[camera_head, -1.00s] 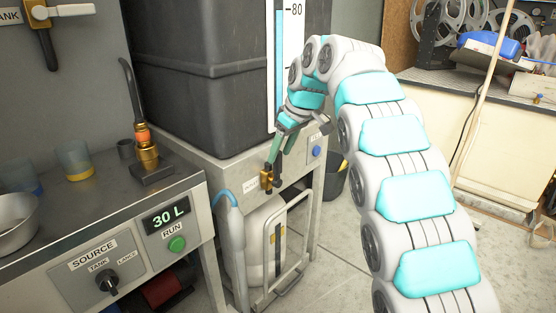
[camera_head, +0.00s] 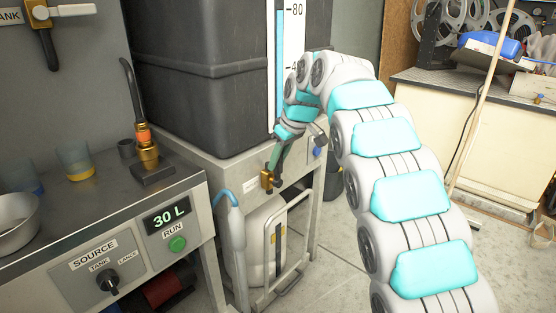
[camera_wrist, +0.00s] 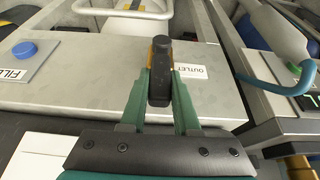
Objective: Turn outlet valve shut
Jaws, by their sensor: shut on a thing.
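The outlet valve is a small brass fitting (camera_head: 267,180) on the front of the grey metal stand, below the black tank. In the wrist view its dark lever (camera_wrist: 160,72) stands between my fingers, in front of the brass part, beside the OUTLET label (camera_wrist: 191,72). My gripper (camera_head: 272,168) reaches down to the valve from the right. Its green fingers, also in the wrist view (camera_wrist: 160,90), are shut on the dark lever. In the head view the lever is mostly hidden by the fingers.
The black tank (camera_head: 205,80) with its level gauge (camera_head: 290,60) stands above the valve. A white container (camera_head: 262,240) and a metal frame are below it. The blue FILL knob (camera_wrist: 25,49) is left of the valve in the wrist view. The bench (camera_head: 60,235) is at left.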

